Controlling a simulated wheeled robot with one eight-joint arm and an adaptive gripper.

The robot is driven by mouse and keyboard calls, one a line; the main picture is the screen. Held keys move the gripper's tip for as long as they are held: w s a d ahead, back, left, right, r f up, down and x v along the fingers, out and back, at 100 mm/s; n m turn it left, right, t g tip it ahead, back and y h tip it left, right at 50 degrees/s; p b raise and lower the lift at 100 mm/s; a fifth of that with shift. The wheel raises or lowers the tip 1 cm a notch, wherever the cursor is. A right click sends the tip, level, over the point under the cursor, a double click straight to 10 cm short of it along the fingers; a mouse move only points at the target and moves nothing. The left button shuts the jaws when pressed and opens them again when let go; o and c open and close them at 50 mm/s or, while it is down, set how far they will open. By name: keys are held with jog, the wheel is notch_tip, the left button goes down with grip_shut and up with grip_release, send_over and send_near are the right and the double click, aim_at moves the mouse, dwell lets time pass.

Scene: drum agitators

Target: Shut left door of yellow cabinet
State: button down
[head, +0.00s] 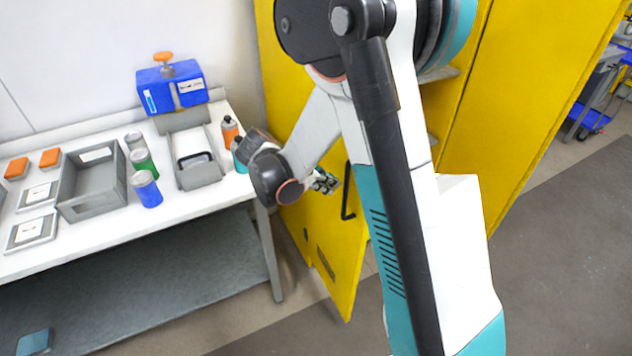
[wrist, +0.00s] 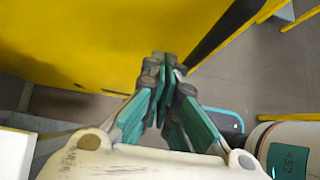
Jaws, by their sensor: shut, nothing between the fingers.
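The yellow cabinet (head: 474,130) stands behind my arm in the head view. Its left door (head: 338,245) stands open, swung out toward me, with its handle side showing. The black handle (head: 347,196) is near the door's free edge. My gripper (head: 327,182) is beside the door's handle side, just left of the handle; I cannot tell whether it touches. In the wrist view my gripper (wrist: 162,70) is shut and empty, its fingertips in front of the yellow door (wrist: 80,45). My arm hides much of the cabinet's middle.
A white workbench (head: 110,240) stands left of the door, close to my wrist. It carries a grey bin (head: 92,205), several bottles and a blue device (head: 172,88). A yellow panel (head: 540,90) extends at the right. Grey floor (head: 570,260) at the right is clear.

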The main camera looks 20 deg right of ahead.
aim_at(352, 185)
jog(key=shift+d+r, duration=0.15)
jog(key=shift+d, duration=1.6)
